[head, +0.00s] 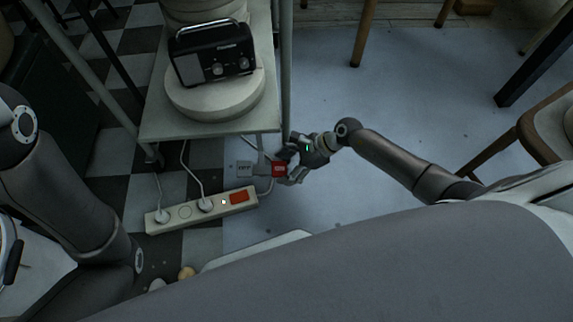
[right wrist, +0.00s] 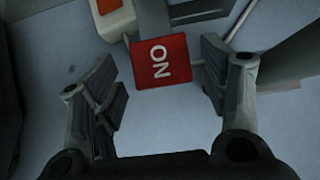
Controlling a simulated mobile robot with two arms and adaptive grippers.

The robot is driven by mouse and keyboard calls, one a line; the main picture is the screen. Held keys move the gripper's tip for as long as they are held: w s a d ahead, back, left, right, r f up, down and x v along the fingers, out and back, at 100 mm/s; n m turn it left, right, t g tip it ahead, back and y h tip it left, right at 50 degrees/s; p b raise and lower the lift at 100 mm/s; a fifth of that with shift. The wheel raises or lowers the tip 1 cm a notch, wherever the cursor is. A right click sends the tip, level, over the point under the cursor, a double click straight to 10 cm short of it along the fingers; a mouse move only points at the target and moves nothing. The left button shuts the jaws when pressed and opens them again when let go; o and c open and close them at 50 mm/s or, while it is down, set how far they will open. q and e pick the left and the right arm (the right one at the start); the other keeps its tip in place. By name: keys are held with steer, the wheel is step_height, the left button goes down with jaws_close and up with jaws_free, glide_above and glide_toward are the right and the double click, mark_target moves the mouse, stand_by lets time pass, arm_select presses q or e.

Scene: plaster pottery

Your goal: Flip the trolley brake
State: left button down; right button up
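The trolley (head: 160,125) is a pale metal shelf cart at the upper left of the head view. Its brake shows as a red plate (head: 278,170) low at the trolley's right front leg, with a grey plate (head: 246,168) to its left. In the right wrist view the red plate (right wrist: 160,62) reads "ON". My right gripper (head: 288,166) is beside the red plate. In the right wrist view its two fingers are open, one on each side of the plate, with nothing gripped. Whether a finger touches the plate is unclear. My left gripper is out of view.
A black radio (head: 212,55) stands on a round plaster block (head: 215,95) on the trolley. A white power strip (head: 180,217) with plugged cables lies on the floor close to the brake. Chair legs (head: 364,35) stand at right. The blue-grey floor at centre right is clear.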

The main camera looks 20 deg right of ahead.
steer(key=shift+d, duration=0.1)
steer(key=v, duration=1.2)
